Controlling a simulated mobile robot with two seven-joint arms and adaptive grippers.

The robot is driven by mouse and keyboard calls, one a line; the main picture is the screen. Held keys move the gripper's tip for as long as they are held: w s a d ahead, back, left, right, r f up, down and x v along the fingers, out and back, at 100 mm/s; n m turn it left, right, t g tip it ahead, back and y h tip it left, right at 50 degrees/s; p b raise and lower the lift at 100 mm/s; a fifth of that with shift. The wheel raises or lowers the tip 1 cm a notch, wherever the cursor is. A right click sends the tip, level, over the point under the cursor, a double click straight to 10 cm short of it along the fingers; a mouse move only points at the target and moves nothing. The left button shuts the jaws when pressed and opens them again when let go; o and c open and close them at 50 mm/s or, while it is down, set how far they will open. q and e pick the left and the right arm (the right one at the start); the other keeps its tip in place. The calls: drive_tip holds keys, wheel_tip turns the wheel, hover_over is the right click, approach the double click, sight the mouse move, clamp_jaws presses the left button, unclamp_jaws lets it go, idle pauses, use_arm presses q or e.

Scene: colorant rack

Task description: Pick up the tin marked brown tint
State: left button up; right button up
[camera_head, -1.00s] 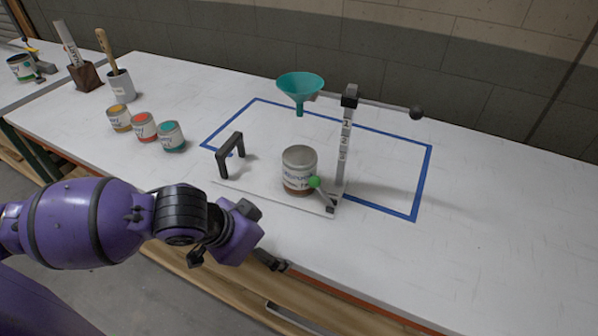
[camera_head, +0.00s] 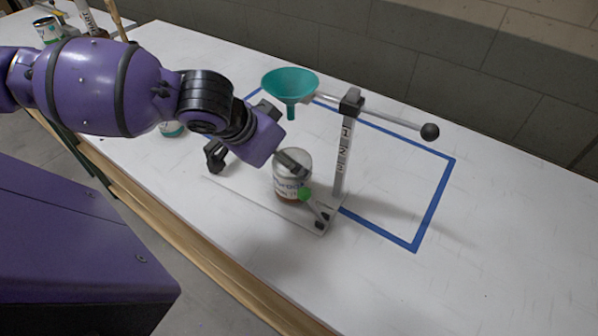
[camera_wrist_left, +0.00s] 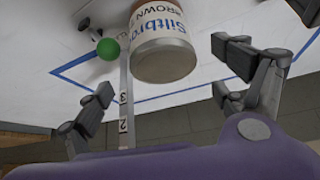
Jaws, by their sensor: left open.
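The brown tint tin (camera_head: 291,187) stands upright on the clear base of a stand, below the teal funnel. It has a grey lid, a white label and a brown band. In the left wrist view the tin (camera_wrist_left: 163,50) shows blue "Siltbrown" lettering and "BROWN". My left gripper (camera_head: 288,162) comes in from the left, close to the tin, and a finger covers part of its top. In the left wrist view the gripper (camera_wrist_left: 165,92) is open, with its fingers apart on either side of the tin's line. Contact cannot be told. My right gripper is not in view.
The teal funnel (camera_head: 290,84) hangs above and behind the tin. The stand's marked post (camera_head: 343,155) and a green-knobbed lever (camera_head: 304,194) are close to its right. A black handle (camera_head: 214,157) stands left. Blue tape (camera_head: 432,210) outlines the area; the table's right is clear.

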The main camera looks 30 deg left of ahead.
sight(287, 184)
use_arm(q)
drive_tip(key=shift+w+f, duration=0.1)
drive_tip(key=shift+f, duration=0.45)
drive_tip(key=x, duration=0.4)
drive_tip(key=shift+w+a+f+b, duration=0.1)
drive_tip(key=shift+w+f+b, duration=0.2)
drive_tip(key=shift+w, duration=0.05)
drive_tip(key=shift+r, duration=0.1)
drive_tip(key=c, duration=1.6)
